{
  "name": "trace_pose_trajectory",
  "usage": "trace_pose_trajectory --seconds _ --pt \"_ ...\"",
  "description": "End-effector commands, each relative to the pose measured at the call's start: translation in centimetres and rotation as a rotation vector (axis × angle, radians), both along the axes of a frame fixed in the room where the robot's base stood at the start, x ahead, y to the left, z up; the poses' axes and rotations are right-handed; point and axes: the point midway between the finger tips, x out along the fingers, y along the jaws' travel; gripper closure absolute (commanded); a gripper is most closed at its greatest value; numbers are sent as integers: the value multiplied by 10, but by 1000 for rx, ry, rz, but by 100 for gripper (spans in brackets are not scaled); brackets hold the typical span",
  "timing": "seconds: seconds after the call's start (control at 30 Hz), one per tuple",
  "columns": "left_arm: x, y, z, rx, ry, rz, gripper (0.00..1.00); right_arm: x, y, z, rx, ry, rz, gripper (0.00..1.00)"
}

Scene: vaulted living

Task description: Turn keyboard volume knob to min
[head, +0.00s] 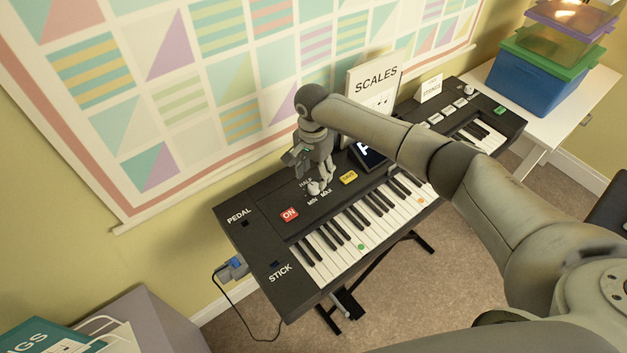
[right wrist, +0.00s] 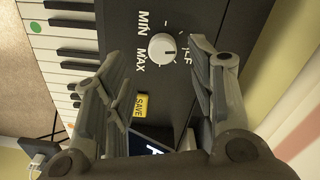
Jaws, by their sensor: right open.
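The black keyboard (head: 262,222) stands on its stand along the wall. Its white volume knob (head: 313,188) sits on the panel between the HALF, MIN and MAX labels. The knob also shows in the right wrist view (right wrist: 162,48), where its small dark mark seems to lie on the HALF side, though it is too small to be certain. My right gripper (head: 318,180) is above the knob, pointing down. In the right wrist view its fingers (right wrist: 160,64) are spread apart, with the knob in the gap beyond their tips and nothing held. My left gripper is out of view.
A red ON button (head: 289,214) and a yellow SAVE button (head: 348,177) flank the knob. A screen (head: 367,155) and a SCALES sheet (head: 372,85) stand behind my right arm. Stacked bins (head: 542,75) are on a white table at the right. The patterned wall hanging is close behind.

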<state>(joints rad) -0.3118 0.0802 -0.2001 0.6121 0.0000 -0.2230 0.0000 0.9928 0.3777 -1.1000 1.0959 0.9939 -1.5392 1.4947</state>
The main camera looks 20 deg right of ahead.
Motion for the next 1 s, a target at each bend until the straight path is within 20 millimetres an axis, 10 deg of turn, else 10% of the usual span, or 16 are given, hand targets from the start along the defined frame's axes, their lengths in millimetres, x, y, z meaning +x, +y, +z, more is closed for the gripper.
trace_pose_trajectory --seconds 0.3,0.67,1.0 --pt "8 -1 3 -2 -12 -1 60 -1 0 -45 -1 1 -1 49" --pt "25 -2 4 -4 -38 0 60 -1 0 -51 1 -1 0 49" --pt "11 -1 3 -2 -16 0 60 0 0 -50 1 -1 0 91"
